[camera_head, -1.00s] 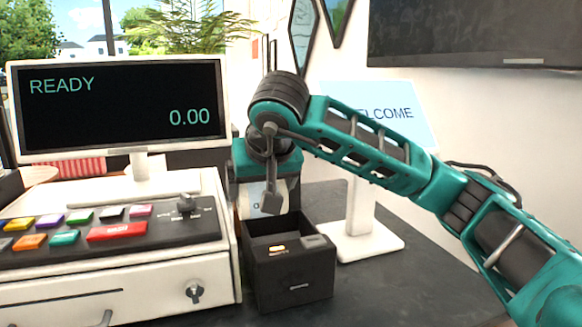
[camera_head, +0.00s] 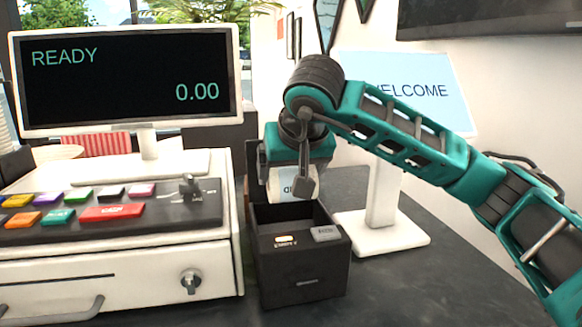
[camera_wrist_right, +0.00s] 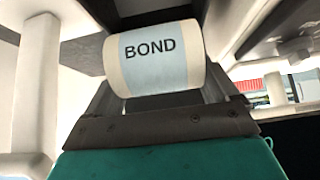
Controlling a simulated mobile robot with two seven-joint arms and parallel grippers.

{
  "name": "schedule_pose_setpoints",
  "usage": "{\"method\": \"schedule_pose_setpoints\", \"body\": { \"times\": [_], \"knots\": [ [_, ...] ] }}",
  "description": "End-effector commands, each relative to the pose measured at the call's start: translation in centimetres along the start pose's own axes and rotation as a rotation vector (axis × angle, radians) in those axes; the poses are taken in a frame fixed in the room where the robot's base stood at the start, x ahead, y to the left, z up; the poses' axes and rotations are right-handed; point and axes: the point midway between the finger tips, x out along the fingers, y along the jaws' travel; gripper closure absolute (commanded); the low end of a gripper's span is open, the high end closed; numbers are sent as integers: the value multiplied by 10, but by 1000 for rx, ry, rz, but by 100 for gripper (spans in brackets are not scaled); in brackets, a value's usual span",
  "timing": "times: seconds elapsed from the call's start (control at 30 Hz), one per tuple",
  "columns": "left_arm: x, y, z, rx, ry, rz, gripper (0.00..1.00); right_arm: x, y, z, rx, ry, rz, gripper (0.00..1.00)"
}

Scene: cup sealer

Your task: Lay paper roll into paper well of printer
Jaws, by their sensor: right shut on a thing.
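The paper roll is white with a pale blue band. In the head view the roll (camera_head: 280,184) hangs just above the back of the open printer well, partly hidden by my right arm. In the right wrist view the roll (camera_wrist_right: 154,58) shows the word BOND and sits across the gripper's end. My left gripper is not in view.
A cash register (camera_head: 110,255) with a display (camera_head: 125,80) stands close left of the printer. Bare dark counter (camera_head: 400,290) lies in front and to the right.

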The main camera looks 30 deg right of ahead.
Motion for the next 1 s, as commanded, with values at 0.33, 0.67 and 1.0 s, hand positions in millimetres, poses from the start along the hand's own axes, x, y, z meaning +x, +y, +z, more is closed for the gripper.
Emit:
{"method": "schedule_pose_setpoints", "body": {
  "times": [0.33,0.67,1.0],
  "knots": [
    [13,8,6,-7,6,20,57,24,0,20,0,1,0,48],
    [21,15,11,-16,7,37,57,44,0,37,1,1,-1,48],
    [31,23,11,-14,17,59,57,64,0,54,0,0,0,48]
  ]
}}
